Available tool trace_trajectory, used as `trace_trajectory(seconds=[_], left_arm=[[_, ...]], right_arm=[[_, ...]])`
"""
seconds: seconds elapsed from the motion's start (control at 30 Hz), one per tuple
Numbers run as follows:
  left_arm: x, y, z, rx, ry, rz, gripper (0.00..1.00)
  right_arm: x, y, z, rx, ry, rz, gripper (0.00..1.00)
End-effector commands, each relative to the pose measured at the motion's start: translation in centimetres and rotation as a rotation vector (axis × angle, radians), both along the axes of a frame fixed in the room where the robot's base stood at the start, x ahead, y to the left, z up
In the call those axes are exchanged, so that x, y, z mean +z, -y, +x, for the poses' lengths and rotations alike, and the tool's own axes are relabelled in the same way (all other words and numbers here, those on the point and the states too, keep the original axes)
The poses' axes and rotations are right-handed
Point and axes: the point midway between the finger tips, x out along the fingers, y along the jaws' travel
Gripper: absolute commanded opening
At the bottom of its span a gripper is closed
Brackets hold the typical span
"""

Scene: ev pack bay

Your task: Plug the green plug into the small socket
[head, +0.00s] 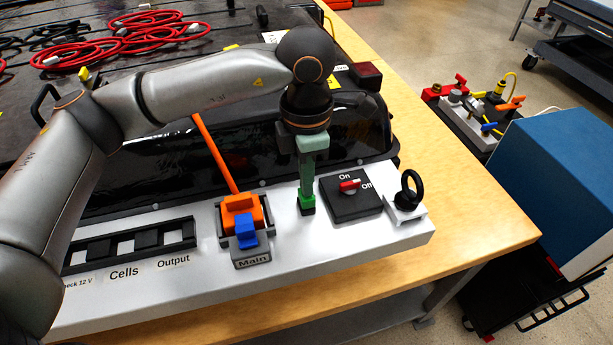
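The green plug (308,170) stands roughly upright above the front panel, between the orange connector and the On/Off switch. My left gripper (304,140) comes down from above and is shut on the plug's upper part. The plug's bright green lower end meets a small dark socket (307,210) on the panel. I cannot tell whether it is seated in the socket or only resting at its mouth. The plug hides most of the socket. My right gripper is not in view.
The orange connector (240,207) with a blue lever (246,231) sits left of the plug, marked Main. The On/Off switch (350,188) and a black ring (411,187) stand to the right. Red cables (140,35) lie on the pack behind. The wooden bench (480,230) is clear at right.

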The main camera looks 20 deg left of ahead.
Motion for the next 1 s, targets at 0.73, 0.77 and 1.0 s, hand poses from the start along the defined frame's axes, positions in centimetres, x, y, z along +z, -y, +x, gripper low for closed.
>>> trace_trajectory(seconds=[0.73,0.77,1.0], left_arm=[[2.6,0.0,0.0,0.0,0.001,0.001,0.0],[2.9,0.0,0.0,0.0,0.001,0.001,0.0],[4.8,0.0,0.0,0.0,0.001,-0.001,0.0]], right_arm=[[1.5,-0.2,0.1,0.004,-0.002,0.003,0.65],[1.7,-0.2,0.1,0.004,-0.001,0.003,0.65],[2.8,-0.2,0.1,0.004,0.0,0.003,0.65]])
